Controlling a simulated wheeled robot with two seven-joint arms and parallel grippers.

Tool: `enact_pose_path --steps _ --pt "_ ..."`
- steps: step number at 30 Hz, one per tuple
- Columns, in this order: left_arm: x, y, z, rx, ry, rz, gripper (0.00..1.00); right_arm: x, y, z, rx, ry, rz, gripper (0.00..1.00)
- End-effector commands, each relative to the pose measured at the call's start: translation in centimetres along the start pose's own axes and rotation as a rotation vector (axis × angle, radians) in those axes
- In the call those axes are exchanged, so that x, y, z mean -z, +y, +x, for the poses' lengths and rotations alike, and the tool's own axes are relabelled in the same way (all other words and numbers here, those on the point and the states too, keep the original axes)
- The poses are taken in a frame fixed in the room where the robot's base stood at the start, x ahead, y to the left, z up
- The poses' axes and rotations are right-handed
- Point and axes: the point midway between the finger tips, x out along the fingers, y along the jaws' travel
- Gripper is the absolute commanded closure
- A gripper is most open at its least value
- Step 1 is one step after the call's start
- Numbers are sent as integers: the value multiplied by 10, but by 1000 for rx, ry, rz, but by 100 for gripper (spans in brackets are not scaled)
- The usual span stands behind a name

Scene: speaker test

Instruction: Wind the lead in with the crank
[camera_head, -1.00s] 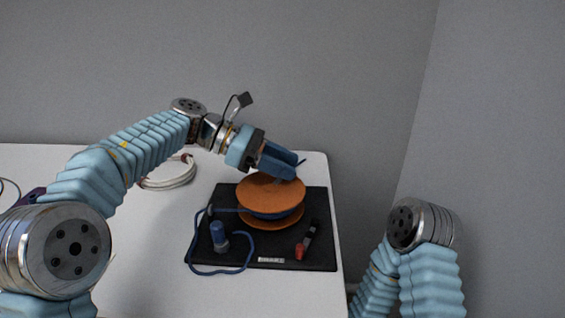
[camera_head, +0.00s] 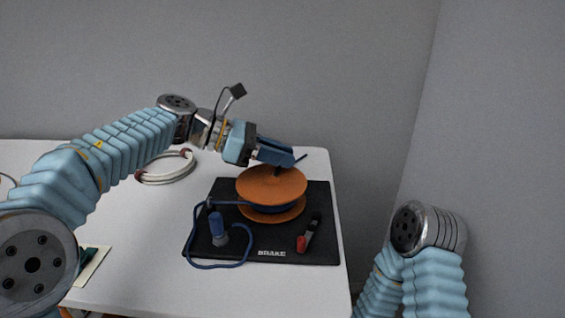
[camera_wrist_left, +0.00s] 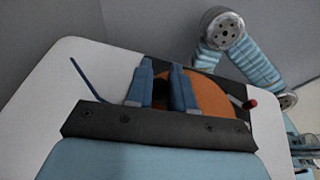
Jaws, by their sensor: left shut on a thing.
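An orange reel (camera_head: 262,183) with blue lead wound between its discs stands on a black base (camera_head: 320,240) marked "BRAKE". From the reel the blue lead (camera_head: 193,245) runs left and loops round to a blue plug (camera_head: 217,226) on the base. My left gripper (camera_head: 289,160) is at the reel's far top edge, shut on the crank's handle, which its fingers mostly hide. In the left wrist view the two blue fingers (camera_wrist_left: 163,90) stand in front of the orange disc (camera_wrist_left: 212,95), with a small gap between them.
A white coiled cable (camera_head: 151,181) lies behind, to the left. A pale card (camera_head: 98,262) shows near my left arm. The table's right edge is close to the base.

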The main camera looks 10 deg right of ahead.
Motion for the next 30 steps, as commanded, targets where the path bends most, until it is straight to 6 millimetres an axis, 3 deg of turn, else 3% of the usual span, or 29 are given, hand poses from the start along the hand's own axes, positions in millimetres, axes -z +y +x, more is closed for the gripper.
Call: enact_pose_path --steps 3,11,30 --pt "5 0 -3 -96 -2 -35 100 2 8 13 -5 6 4 100" --pt "5 1 -15 -322 -2 -132 100 4 13 17 -9 11 8 100" --pt "11 -4 -36 -811 1 -337 100 -7 -27 -37 18 -20 -17 100"
